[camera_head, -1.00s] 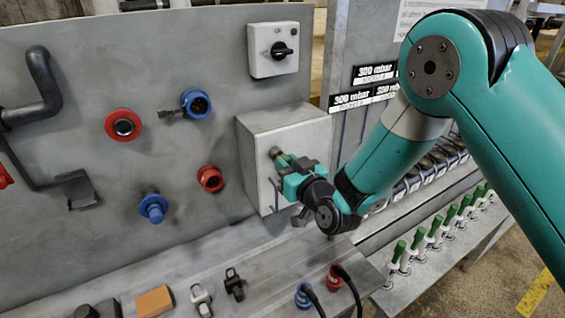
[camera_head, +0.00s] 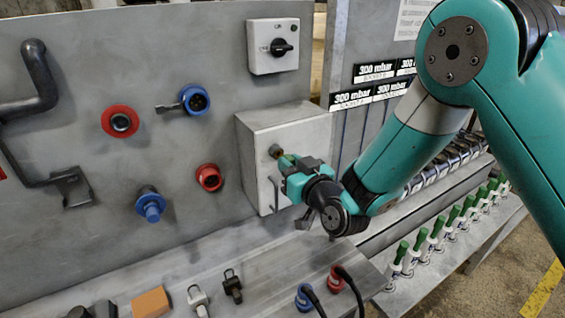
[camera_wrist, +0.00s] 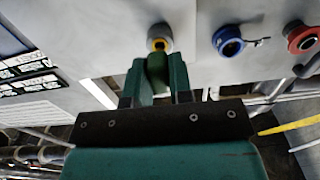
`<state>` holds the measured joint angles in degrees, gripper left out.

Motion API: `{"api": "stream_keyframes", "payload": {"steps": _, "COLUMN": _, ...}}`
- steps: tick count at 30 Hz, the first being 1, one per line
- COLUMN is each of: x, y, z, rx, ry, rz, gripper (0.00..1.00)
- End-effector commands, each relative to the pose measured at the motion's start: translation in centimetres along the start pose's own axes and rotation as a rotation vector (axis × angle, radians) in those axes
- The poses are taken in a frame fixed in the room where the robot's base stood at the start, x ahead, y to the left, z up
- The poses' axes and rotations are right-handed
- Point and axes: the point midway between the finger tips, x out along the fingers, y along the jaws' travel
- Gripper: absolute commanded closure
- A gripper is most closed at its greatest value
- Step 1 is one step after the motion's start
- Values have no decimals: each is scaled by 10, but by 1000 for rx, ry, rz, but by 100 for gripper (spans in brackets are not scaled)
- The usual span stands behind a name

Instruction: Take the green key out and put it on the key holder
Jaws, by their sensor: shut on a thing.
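The green key (camera_wrist: 157,72) is between the fingers of my gripper (camera_wrist: 156,80) in the wrist view. Its far end meets the round lock (camera_wrist: 159,38), which has a yellow ring inside. I cannot tell how deep the key sits in it. In the head view my gripper (camera_head: 290,172) is at the front of the grey box (camera_head: 285,130), shut on the key, which is mostly hidden there. The lock (camera_head: 276,151) shows at the upper left of the fingers. I cannot make out the key holder for certain.
Red and blue sockets (camera_head: 195,99) stick out of the panel left of the box. A rotary switch (camera_head: 273,46) is above it. Below, a ledge carries an orange block (camera_head: 152,301) and cabled plugs (camera_head: 333,280). A row of green-handled items (camera_head: 402,252) stands at the right.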

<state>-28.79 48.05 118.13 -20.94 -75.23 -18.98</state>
Motion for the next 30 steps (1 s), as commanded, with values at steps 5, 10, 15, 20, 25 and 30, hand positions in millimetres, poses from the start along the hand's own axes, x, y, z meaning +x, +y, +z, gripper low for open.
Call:
{"api": "stream_keyframes", "payload": {"steps": 5, "x": -5, "y": 0, "z": 2, "rx": 1, "ry": 1, "rz": 0, "gripper": 100}}
{"api": "stream_keyframes", "payload": {"steps": 10, "x": -10, "y": 0, "z": 2, "rx": 0, "ry": 1, "rz": 0, "gripper": 100}}
{"api": "stream_keyframes", "payload": {"steps": 15, "x": -15, "y": 0, "z": 2, "rx": -1, "ry": 2, "rz": 0, "gripper": 100}}
{"api": "stream_keyframes", "payload": {"steps": 20, "x": -20, "y": 0, "z": 2, "rx": 0, "ry": 2, "rz": 0, "gripper": 100}}
{"api": "stream_keyframes", "payload": {"steps": 25, "x": -26, "y": 0, "z": 1, "rx": 0, "ry": 2, "rz": 0, "gripper": 100}}
{"api": "stream_keyframes", "payload": {"steps": 30, "x": -31, "y": 0, "z": 2, "rx": 1, "ry": 2, "rz": 0, "gripper": 100}}
